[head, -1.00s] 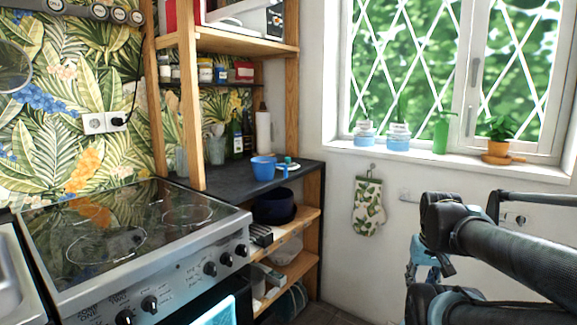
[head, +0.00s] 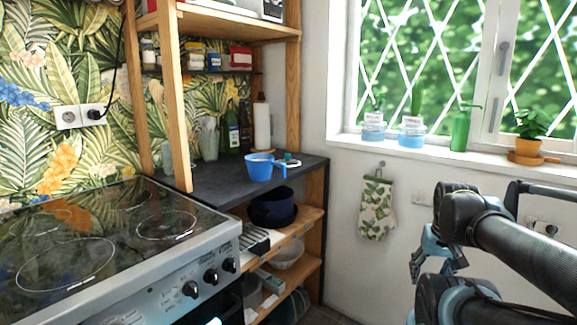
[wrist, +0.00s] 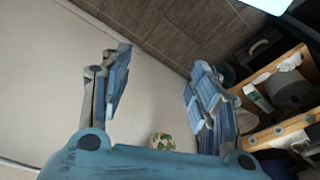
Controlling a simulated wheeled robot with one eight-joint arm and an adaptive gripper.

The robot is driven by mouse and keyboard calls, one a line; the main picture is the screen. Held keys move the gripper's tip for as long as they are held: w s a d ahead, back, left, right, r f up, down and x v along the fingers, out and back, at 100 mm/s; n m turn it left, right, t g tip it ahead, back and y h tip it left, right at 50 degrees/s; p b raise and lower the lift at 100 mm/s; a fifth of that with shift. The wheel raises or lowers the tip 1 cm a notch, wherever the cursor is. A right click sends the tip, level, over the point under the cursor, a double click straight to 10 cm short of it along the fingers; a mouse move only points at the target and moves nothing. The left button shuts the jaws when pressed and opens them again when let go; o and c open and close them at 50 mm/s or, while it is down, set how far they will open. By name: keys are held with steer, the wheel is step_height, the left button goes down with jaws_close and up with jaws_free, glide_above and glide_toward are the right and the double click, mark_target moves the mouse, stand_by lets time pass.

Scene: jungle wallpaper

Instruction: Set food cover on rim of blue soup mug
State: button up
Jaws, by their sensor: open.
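The blue soup mug (head: 260,168) stands upright on the dark counter beside the stove, its handle to the right. A small greenish-white item (head: 291,159) lies just behind it, too small to make out. A pale, rounded, bowl-like thing (head: 287,254) sits on the shelf below; I cannot tell whether either is the food cover. My gripper (head: 433,262) is at the right, well apart from the counter and mug. In the wrist view its blue fingers (wrist: 160,82) are spread with nothing between them.
The stove (head: 110,245) is at the left. A dark blue pot (head: 272,208) sits on the shelf under the counter. Bottles and a paper roll (head: 262,125) stand at the counter's back. An oven mitt (head: 376,208) hangs on the wall. Wooden posts (head: 168,100) frame the shelves.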

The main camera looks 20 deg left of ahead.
steer(key=o, duration=0.4)
steer(key=w+a+n+y, duration=0.1)
steer(key=w+a, duration=0.1)
steer(key=w+a+r+n+t, duration=0.1)
steer(key=w+a, duration=0.1)
steer(key=w+a+r+y, duration=0.1)
steer(key=w+a, duration=0.1)
steer(key=shift+w+a+r+n+t+y, duration=0.1)
steer(key=shift+a+r+n+t+y, duration=0.1)
steer(key=shift+a+n+t+y, duration=0.15)
steer(key=shift+c, duration=0.2)
steer(key=n+t+y, duration=0.6)
steer(key=n+y, duration=0.1)
steer(key=y, duration=0.3)
glide_toward(289, 157)
steer(key=s+d+f, duration=0.2)
steer(key=s+d, duration=0.8)
steer(key=w+a+t, duration=0.1)
steer(key=w+a, duration=0.4)
steer(key=a, duration=0.1)
steer(key=w+a, duration=0.6)
steer(key=w+a+m+t, duration=0.1)
steer(key=w+a, duration=0.5)
steer(key=shift+w+a+r+t, duration=0.15)
steer(key=shift+a+r+t, duration=0.05)
steer(key=shift+a+t, duration=0.2)
